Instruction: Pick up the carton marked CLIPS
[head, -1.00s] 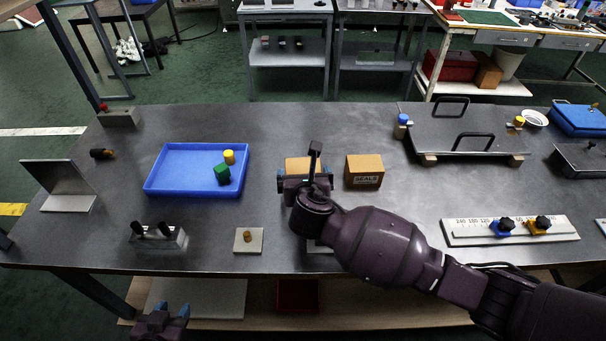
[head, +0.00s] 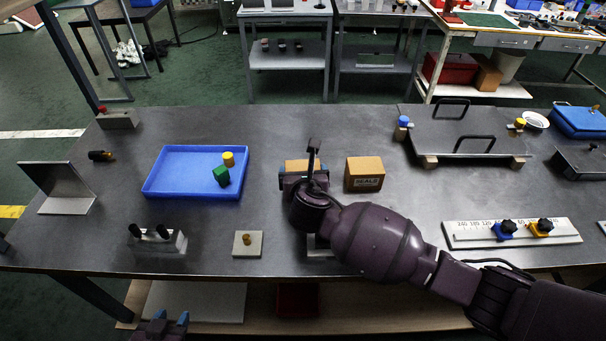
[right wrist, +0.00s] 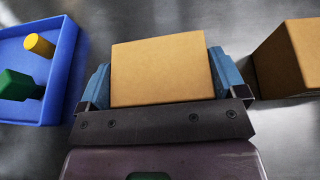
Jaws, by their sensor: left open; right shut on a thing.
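A brown carton (head: 297,165) stands on the table to the right of the blue tray, mostly hidden behind my right gripper (head: 304,182). In the right wrist view the carton (right wrist: 160,68) sits between the blue fingertips of my right gripper (right wrist: 162,90), which is shut on it. No marking shows on its visible faces. A second carton, marked SEALS (head: 365,173), stands just to the right, apart from the gripper; it also shows in the right wrist view (right wrist: 290,55). My left gripper (head: 170,322) is open and empty, low at the front, below the table edge.
The blue tray (head: 155,187) holds a green block (head: 221,176) and a yellow cylinder (head: 228,158). A plate with a peg (head: 248,243) and a grey block with black knobs (head: 158,243) lie in front. A scale with knobs (head: 511,231) lies at right.

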